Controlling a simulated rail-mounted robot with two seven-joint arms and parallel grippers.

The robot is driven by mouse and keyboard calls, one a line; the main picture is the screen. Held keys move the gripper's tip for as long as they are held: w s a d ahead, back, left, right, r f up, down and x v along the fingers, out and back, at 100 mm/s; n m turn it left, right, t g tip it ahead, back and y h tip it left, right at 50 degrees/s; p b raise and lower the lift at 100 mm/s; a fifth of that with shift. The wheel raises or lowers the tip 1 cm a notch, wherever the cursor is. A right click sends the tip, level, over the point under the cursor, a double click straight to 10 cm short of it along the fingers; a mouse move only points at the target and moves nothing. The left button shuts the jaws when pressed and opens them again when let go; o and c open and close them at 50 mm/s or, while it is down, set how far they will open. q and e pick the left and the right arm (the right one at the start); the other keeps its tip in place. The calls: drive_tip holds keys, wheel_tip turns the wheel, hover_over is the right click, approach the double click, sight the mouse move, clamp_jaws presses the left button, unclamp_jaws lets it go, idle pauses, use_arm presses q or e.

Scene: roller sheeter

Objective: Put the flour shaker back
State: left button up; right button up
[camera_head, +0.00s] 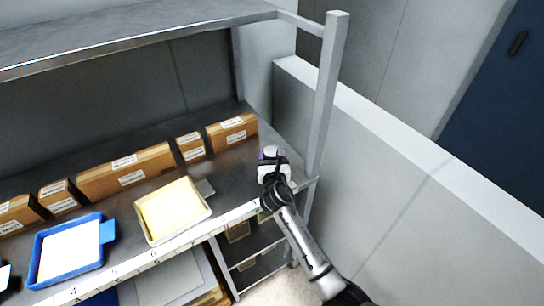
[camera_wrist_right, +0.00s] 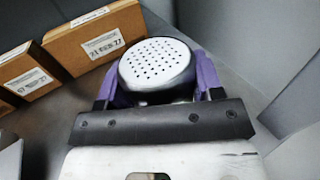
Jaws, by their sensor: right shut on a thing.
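The flour shaker (camera_wrist_right: 157,66) has a round, pale metal top with many small holes. In the right wrist view it sits upright between the two purple fingers of my right gripper (camera_wrist_right: 155,85), which is shut on it. In the head view my right gripper (camera_head: 271,160) is over the right end of the metal shelf (camera_head: 225,170), near the corner post. Only a small pale bit of the shaker (camera_head: 270,151) shows there. Its base is hidden, so I cannot tell whether it touches the shelf. My left gripper is not in view.
Labelled cardboard boxes (camera_head: 125,174) line the back of the shelf. One box (camera_wrist_right: 95,42) stands close behind the shaker on the left. A metal post (camera_head: 327,95) and a grey wall (camera_head: 400,180) bound the right.

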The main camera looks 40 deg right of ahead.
drive_tip(key=o, duration=1)
drive_tip(key=shift+o, duration=0.2)
